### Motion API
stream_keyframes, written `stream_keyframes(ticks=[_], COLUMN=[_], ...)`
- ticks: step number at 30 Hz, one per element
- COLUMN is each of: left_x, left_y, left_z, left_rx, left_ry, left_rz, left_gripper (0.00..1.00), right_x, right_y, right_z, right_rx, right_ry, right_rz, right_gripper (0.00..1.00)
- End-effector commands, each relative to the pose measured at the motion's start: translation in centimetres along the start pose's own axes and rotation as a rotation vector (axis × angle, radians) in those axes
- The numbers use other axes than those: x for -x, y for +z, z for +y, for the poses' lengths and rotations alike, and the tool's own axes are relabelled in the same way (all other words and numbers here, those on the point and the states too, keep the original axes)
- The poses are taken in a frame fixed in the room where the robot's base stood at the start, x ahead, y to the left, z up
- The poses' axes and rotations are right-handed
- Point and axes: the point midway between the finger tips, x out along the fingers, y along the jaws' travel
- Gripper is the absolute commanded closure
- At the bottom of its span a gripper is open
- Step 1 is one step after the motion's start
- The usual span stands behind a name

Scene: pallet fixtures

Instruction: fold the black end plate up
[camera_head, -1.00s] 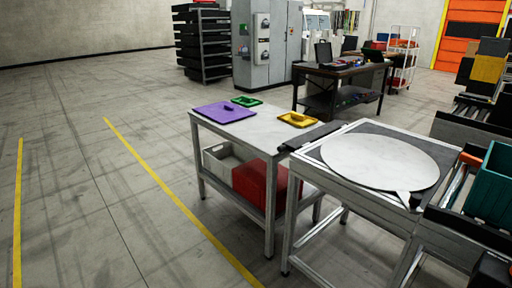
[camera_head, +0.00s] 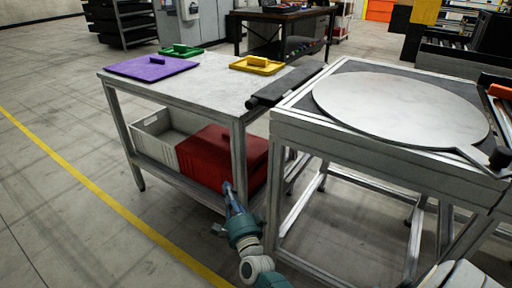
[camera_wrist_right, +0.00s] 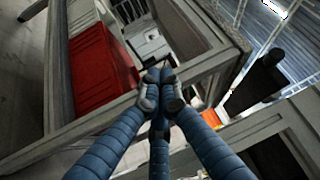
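The black end plate (camera_head: 286,86) is a long dark bar at the left edge of the round-top table (camera_head: 340,140). It lies about flat, reaching over the near right edge of the grey worktable. My right gripper (camera_head: 230,189) is below and left of the plate, in front of the red crate, and apart from the plate. In the right wrist view its blue fingers (camera_wrist_right: 160,80) come together at the tips with nothing visible between them. A dark shape at the right of that view may be the plate, but I cannot tell. My left gripper is not in view.
The grey worktable (camera_head: 207,92) holds a purple lid (camera_head: 150,66), a green lid (camera_head: 181,51) and a yellow lid (camera_head: 257,65). Its lower shelf holds a red crate (camera_head: 215,157) and a grey crate (camera_head: 151,140). The floor at the left is clear.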

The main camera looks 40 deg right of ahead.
Motion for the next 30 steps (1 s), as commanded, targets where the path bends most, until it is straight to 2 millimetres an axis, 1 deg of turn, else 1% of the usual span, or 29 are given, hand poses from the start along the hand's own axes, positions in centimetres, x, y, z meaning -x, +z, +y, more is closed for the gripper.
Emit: stream_keyframes(ticks=[1,3,6,9,13,16,24,30], left_x=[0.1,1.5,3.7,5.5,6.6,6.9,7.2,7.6], left_y=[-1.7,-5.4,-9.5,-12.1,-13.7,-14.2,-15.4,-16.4], left_z=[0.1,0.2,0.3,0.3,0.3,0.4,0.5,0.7], left_rx=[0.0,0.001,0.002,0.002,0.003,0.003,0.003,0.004], left_ry=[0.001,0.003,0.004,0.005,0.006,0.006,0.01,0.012], left_rz=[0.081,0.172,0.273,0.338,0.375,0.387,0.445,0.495], left_gripper=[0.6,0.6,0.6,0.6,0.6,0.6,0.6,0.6], right_x=[-1.0,-1.6,-1.5,-1.1,-1.0,-1.9,-6.1,-8.5], right_y=[-1.6,-4.0,-6.8,-8.7,-9.9,-10.3,-11.9,-12.7], right_z=[-1.8,-5.7,-9.8,-12.4,-14.1,-14.8,-16.7,-17.7], right_rx=[-0.121,-0.276,-0.448,-0.557,-0.618,-0.624,-0.619,-0.619], right_ry=[-0.105,-0.229,-0.371,-0.461,-0.514,-0.519,-0.517,-0.515], right_rz=[0.056,0.114,0.165,0.189,0.201,0.202,0.201,0.201], right_gripper=[1.0,1.0,1.0,1.0,1.0,1.0,1.0,1.0])
